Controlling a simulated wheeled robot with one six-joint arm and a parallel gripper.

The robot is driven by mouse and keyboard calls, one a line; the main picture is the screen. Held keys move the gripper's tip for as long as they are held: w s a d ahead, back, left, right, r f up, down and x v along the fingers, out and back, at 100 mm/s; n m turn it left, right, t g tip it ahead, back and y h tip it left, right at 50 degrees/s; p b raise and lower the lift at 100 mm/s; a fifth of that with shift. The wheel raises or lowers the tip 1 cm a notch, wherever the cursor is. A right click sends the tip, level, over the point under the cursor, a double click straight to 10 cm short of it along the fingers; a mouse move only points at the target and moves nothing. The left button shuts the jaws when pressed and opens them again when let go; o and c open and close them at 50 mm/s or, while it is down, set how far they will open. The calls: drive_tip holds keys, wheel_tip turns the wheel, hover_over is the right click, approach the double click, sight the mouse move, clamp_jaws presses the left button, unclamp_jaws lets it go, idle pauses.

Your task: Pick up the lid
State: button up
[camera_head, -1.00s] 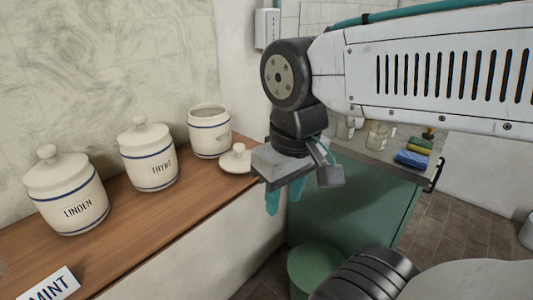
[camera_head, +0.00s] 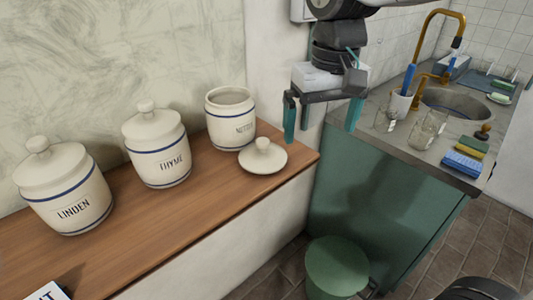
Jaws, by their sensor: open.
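A cream lid (camera_head: 263,158) with a round knob lies on the wooden shelf (camera_head: 215,192), near its right end. An open cream jar with a blue band (camera_head: 231,120) stands just behind and left of it, without a lid on it; its label is only partly readable. My gripper (camera_head: 320,125) is open and empty, with teal fingers pointing down. In the picture it is to the right of and above the lid, apart from it, near the wall corner.
Lidded jars marked THYME (camera_head: 156,148) and LINDEN (camera_head: 63,187) stand left along the shelf. A counter (camera_head: 440,150) with glass jars (camera_head: 427,130), sponges (camera_head: 463,165) and a sink is at right. A green bin (camera_head: 337,268) stands on the floor below.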

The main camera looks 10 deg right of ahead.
drive_tip(key=n, duration=0.1)
hover_over(263, 140)
drive_tip(key=shift+s+d+f, duration=0.1)
drive_tip(key=shift+f, duration=0.8)
wheel_tip(263, 140, down, 7)
drive_tip(key=shift+f, duration=0.1)
drive_tip(key=shift+c, duration=0.3)
drive_tip(key=c, duration=0.6)
